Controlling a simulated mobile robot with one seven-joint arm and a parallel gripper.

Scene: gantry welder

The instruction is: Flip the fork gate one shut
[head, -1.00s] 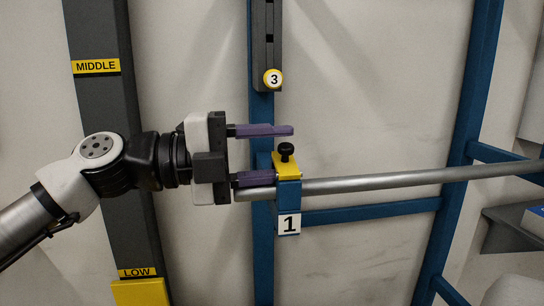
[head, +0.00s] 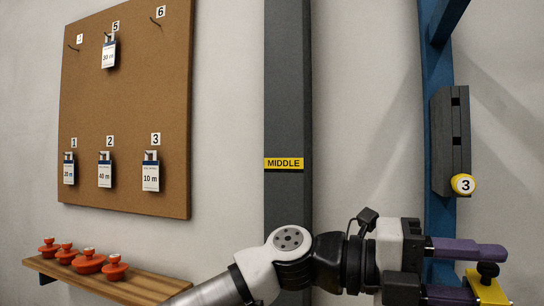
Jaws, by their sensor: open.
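The yellow gate (head: 490,292) with a black knob (head: 488,269) shows at the bottom right of the head view, cut off by the lower edge. Its number plate and most of its blue fork are out of frame. My gripper (head: 471,274) comes in from the left with its purple fingers apart, one above the other. The upper finger passes just above the knob in the picture and the lower finger ends beside the yellow plate. The knob appears between the fingers; whether they touch it I cannot tell.
A blue post (head: 436,60) carries a dark slotted block (head: 450,140) and a yellow 3 knob (head: 463,184). Left are a dark column with a MIDDLE label (head: 284,163), a corkboard (head: 125,100) with tags, and a wooden shelf (head: 125,285) holding orange knobs.

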